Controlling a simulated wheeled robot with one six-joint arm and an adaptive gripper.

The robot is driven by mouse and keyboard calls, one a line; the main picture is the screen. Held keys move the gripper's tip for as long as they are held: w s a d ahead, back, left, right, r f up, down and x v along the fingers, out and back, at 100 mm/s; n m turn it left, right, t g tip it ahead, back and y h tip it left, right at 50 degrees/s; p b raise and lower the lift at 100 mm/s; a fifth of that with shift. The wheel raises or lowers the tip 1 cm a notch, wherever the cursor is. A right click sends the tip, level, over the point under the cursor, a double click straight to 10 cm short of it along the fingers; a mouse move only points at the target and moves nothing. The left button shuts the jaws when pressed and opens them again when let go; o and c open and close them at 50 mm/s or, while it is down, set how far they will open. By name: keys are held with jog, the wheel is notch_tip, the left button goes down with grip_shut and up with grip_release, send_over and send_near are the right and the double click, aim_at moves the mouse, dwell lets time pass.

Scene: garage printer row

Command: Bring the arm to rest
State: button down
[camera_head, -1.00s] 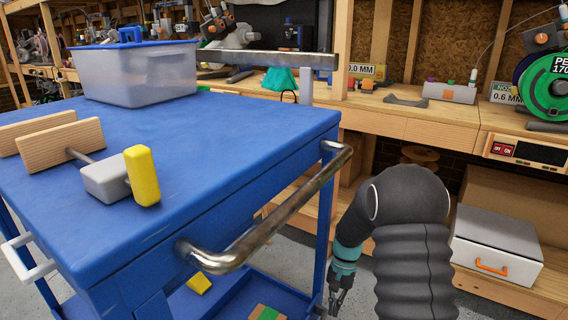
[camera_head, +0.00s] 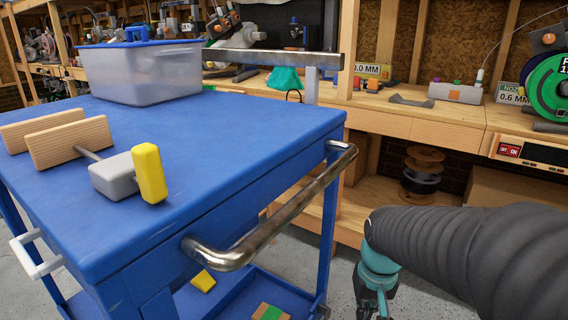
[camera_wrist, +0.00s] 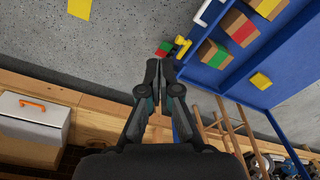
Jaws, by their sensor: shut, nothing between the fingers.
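My gripper (camera_wrist: 153,75) is shut and empty, with its fingertips together in the wrist view. It points down over the bare grey floor, beside the blue cart's lower shelf. In the head view, my gripper (camera_head: 372,308) is at the bottom edge, right of the blue cart (camera_head: 215,130), and its tips are cut off. My dark sleeved arm reaches in from the right. The gripper is apart from the cart's metal handle (camera_head: 270,225).
The wooden workbench (camera_head: 400,118) runs behind. A white case (camera_wrist: 35,117) shows in the wrist view, with several colored boxes (camera_wrist: 236,27) on the cart's lower shelf.

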jog(key=s+r+t, duration=0.4)
jog(key=s+r, duration=0.5)
jog(key=shift+a+n+t, duration=0.2)
jog(key=shift+n+t, duration=0.1)
jog(key=shift+t, duration=0.1)
dwell(0.6)
